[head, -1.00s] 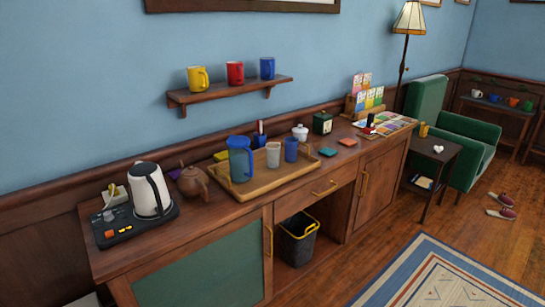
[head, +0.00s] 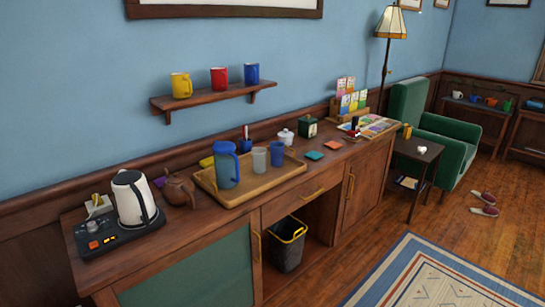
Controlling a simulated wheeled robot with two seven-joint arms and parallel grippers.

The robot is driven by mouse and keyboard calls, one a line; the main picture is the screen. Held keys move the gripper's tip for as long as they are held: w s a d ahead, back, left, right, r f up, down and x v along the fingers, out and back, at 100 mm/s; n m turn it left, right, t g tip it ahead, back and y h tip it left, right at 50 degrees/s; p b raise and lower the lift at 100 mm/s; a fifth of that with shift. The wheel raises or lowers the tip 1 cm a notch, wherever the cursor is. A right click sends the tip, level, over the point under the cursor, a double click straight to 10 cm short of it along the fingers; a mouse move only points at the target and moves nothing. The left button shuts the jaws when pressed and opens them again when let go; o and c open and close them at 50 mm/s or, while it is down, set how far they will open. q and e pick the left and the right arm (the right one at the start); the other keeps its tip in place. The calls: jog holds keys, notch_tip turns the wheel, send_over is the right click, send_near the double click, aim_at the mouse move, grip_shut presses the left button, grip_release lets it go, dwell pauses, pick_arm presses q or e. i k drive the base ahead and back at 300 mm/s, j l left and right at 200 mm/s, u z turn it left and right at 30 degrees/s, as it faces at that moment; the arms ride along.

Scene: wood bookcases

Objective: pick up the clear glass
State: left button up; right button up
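The clear glass (head: 259,160) stands upright on the wooden tray (head: 238,198) on top of the sideboard. It looks pale and greyish in the head view. A blue pitcher (head: 227,166) stands to its left and a blue cup (head: 278,153) to its right, both on the same tray. Neither of my grippers shows in the head view.
On the wooden sideboard (head: 330,172), a white kettle (head: 132,198) on a dark base and a brown teapot (head: 179,190) stand left of the tray. Coasters and a card rack lie to the right. A wall shelf (head: 213,97) with mugs hangs above. Open floor shows in front, with a rug (head: 440,275).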

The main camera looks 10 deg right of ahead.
aim_at(259, 161)
jog(key=i+l+u, duration=0.2)
jog(key=i+l, duration=0.15)
jog(key=i+l+u, duration=0.2)
jog(key=l, duration=0.3)
jog(key=i, duration=0.05)
